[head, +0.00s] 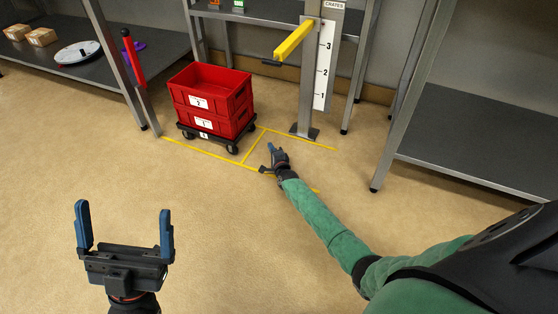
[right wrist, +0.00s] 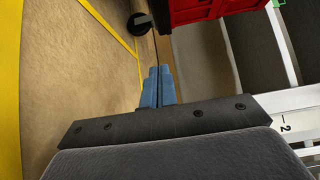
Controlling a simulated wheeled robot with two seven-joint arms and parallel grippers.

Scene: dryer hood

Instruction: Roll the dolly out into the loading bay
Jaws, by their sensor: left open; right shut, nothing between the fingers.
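The dolly (head: 213,143) is a low black platform on dark casters on the floor. Two stacked red crates (head: 211,90) stand on it, labelled 2 above and 1 below. In the right wrist view a caster (right wrist: 140,23) and part of a red crate (right wrist: 195,8) show at the top. My right gripper (head: 271,150) is shut and empty, to the right of the dolly and apart from it; its blue fingertips (right wrist: 158,88) are together in the right wrist view. My left gripper (head: 124,225) is open and empty, low at the left, well away from the dolly.
Yellow floor lines (head: 250,148) mark bays around the dolly. A post with a numbered scale (head: 324,65) and a yellow arm (head: 294,40) stands behind right. Shelves are at left (head: 85,70) and right (head: 470,140). The floor in front is clear.

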